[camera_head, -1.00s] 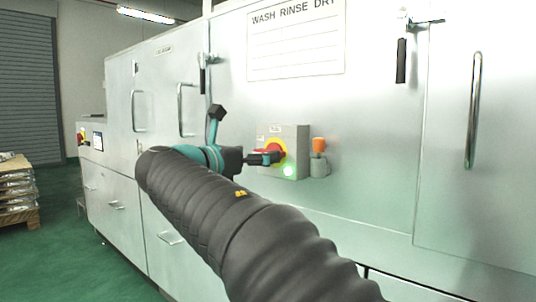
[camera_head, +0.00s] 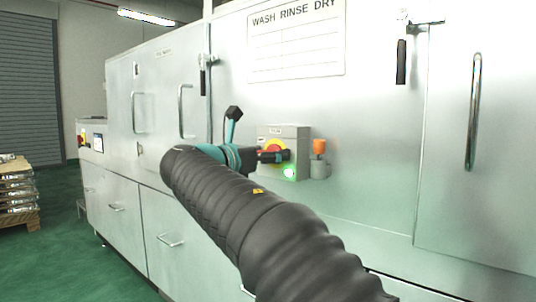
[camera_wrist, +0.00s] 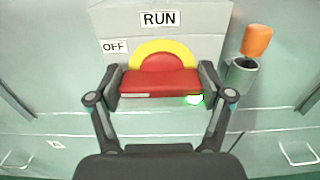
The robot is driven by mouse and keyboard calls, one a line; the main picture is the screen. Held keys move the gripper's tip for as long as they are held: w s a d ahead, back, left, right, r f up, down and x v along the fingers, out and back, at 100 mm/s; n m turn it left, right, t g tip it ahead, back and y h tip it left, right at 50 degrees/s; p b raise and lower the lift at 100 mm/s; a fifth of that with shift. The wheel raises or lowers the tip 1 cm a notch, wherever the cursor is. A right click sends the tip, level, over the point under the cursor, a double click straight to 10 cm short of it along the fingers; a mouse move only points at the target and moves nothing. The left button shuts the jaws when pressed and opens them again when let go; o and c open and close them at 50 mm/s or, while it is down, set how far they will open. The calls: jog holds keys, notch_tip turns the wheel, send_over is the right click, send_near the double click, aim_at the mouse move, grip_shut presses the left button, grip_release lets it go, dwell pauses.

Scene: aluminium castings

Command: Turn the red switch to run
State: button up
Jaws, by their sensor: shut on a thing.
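The red switch (camera_wrist: 160,83) sits on a round yellow plate (camera_wrist: 162,47) on a grey control box (camera_head: 290,133). In the wrist view its bar handle lies level across the picture, between the two fingers of my gripper (camera_wrist: 162,86). The fingers are closed against the two ends of the bar. A RUN label (camera_wrist: 160,18) is above the switch and an OFF label (camera_wrist: 115,46) is to its upper left. In the head view my gripper (camera_head: 275,156) covers much of the switch.
A green lamp (camera_wrist: 195,99) glows at the lower right of the switch. An orange plug-like knob in a grey holder (camera_head: 319,158) stands just right of the box. Long door handles (camera_head: 473,112) stick out from the steel washer.

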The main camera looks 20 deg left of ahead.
jog(key=shift+m, duration=0.4)
jog(key=m, duration=0.3)
jog(key=shift+m+p, duration=0.35)
jog(key=shift+m, duration=0.05)
jog(key=m, duration=0.4)
jog(key=shift+d+f+m+b, duration=0.1)
jog(key=shift+m+b, duration=0.2)
jog(key=shift+b, duration=0.1)
jog(key=m+b, duration=0.1)
jog(key=m, duration=0.3)
jog(key=shift+b, duration=0.3)
jog(key=m+b, duration=0.1)
jog(key=m, duration=0.3)
jog(key=shift+s+d+m+b, duration=0.1)
jog(key=shift+m+b, duration=0.2)
jog(key=shift+b, duration=0.05)
jog(key=o, duration=1.1)
